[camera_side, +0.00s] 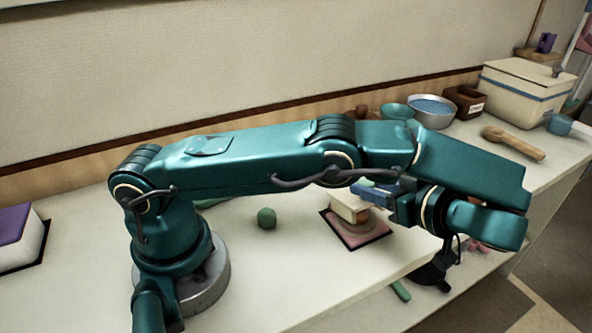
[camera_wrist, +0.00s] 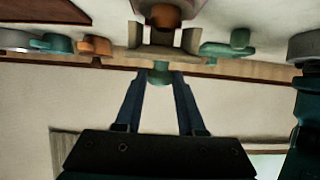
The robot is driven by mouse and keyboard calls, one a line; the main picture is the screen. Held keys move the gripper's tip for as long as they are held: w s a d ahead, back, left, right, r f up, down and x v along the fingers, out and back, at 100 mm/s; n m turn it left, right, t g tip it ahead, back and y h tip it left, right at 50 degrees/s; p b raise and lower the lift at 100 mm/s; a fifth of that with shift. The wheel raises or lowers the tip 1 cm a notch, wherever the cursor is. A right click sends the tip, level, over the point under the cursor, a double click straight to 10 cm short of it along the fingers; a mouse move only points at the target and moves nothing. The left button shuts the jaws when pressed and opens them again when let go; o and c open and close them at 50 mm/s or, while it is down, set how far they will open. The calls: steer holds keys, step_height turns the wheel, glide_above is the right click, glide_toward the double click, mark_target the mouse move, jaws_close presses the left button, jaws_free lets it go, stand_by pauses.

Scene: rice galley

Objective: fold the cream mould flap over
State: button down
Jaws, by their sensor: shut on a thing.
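The cream mould flap (camera_side: 349,207) stands raised above a dark-edged, pinkish base (camera_side: 375,238) in the middle of the counter. In the wrist view the cream piece (camera_wrist: 135,52) lies just beyond my fingertips, with a brown-orange part behind it. My gripper (camera_side: 372,193) comes in from the right at the flap's upper edge. In the wrist view my gripper (camera_wrist: 159,80) is shut on a small green tab (camera_wrist: 160,77) at the cream piece's edge. My fingers and arm hide part of the flap in the side view.
A green lump (camera_side: 267,218) sits left of the base. Behind my arm are a steel bowl (camera_side: 433,112), a brown box (camera_side: 464,101), a cream bin (camera_side: 524,92) and a wooden tool (camera_side: 513,143). A purple-topped block (camera_side: 15,240) stands far left. The front counter is mostly clear.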

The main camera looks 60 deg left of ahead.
steer(key=shift+d+f+y, duration=0.1)
steer(key=shift+f+y, duration=0.1)
steer(key=shift+y, duration=0.1)
stand_by(0.4)
steer(key=c, duration=0.5)
jaws_free()
